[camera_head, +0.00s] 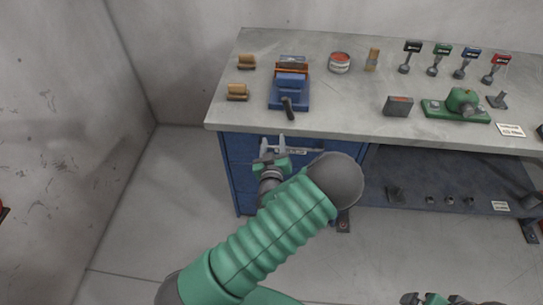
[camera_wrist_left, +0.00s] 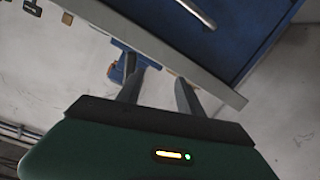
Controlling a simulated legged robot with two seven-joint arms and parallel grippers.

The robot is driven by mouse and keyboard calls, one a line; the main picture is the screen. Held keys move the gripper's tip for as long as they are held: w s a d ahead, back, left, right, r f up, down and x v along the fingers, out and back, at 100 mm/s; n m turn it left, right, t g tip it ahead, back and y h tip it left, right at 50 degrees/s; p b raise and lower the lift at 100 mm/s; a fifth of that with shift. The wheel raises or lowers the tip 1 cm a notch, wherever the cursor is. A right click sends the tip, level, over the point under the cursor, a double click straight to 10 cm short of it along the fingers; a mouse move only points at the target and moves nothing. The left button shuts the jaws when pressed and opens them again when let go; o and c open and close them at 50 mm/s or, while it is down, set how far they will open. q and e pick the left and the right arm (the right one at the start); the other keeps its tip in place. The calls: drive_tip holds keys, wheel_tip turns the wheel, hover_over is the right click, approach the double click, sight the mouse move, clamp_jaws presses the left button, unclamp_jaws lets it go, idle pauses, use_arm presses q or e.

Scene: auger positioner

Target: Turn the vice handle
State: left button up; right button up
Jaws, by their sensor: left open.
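The blue vice (camera_head: 287,82) stands near the left end of the bench top, with orange-brown parts at its back. Its dark handle (camera_head: 289,110) sticks out toward the bench's front edge. My left gripper (camera_head: 273,147) is open and empty, in front of the bench's front edge, just below and apart from the handle. In the left wrist view the open fingers (camera_wrist_left: 158,90) point toward the bench edge, with part of the blue vice (camera_wrist_left: 122,68) beyond; the handle is not clear there. My right gripper (camera_head: 430,299) is cut off at the bottom edge.
The grey bench top (camera_head: 330,115) overhangs a blue drawer cabinet (camera_head: 240,160) with a metal drawer handle (camera_wrist_left: 198,14). Wooden blocks (camera_head: 238,92) lie left of the vice. A red tin (camera_head: 340,62), a grey block (camera_head: 398,106) and a green machine (camera_head: 460,104) stand to the right.

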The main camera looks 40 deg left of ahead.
use_arm(q)
drive_tip(key=v, duration=0.5)
drive_tip(key=shift+s+a+f, duration=0.1)
drive_tip(key=shift+s+f, duration=0.1)
drive_tip(key=shift+s, duration=0.25)
use_arm(e)
drive_tip(key=shift+a, duration=0.15)
use_arm(q)
drive_tip(key=shift+a+f, duration=0.1)
use_arm(e)
drive_tip(key=shift+a+f, duration=0.1)
